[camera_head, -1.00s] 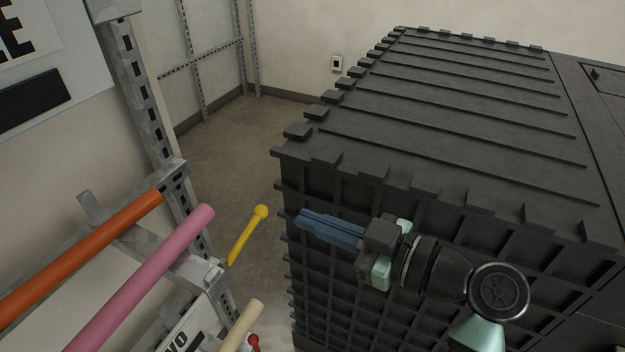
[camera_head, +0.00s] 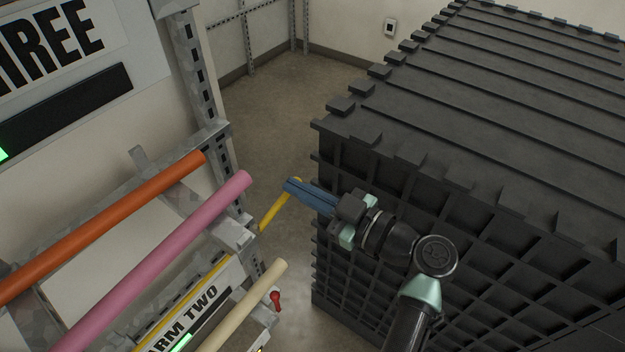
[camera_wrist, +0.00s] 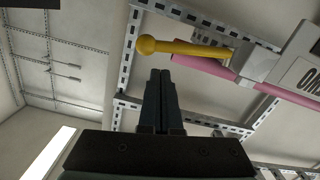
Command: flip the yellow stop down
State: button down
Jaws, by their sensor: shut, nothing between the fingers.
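The yellow stop (camera_head: 272,216) is a thin rod standing tilted up at the end of the rack arm that bears the pink pipe. Its ball tip is mostly hidden behind my gripper in the head view. In the wrist view the yellow stop (camera_wrist: 190,48) shows whole, with its round ball at the left end. My gripper (camera_head: 289,185) has blue fingers, shut and empty, and overlaps the stop's upper end in the head view. In the wrist view the shut fingers (camera_wrist: 160,73) point toward the rod, with a small gap in the picture; I cannot tell whether they touch.
A pink pipe (camera_head: 160,255), an orange pipe (camera_head: 110,225) and a cream pipe (camera_head: 245,305) lie on the grey rack at left. A red knob-ended lever (camera_head: 276,299) sits lower. A big black ribbed crate (camera_head: 400,165) stands close at right. Bare floor (camera_head: 270,110) shows between.

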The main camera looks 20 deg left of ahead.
jog(key=shift+w+f, duration=0.25)
jog(key=shift+f, duration=0.4)
jog(key=f+b, duration=0.1)
jog(key=b, duration=0.1)
jog(key=f+m+b, duration=0.1)
jog(key=b, duration=0.2)
jog(key=shift+w+f, duration=0.1)
jog(key=shift+w, duration=0.2)
jog(key=shift+r, duration=0.25)
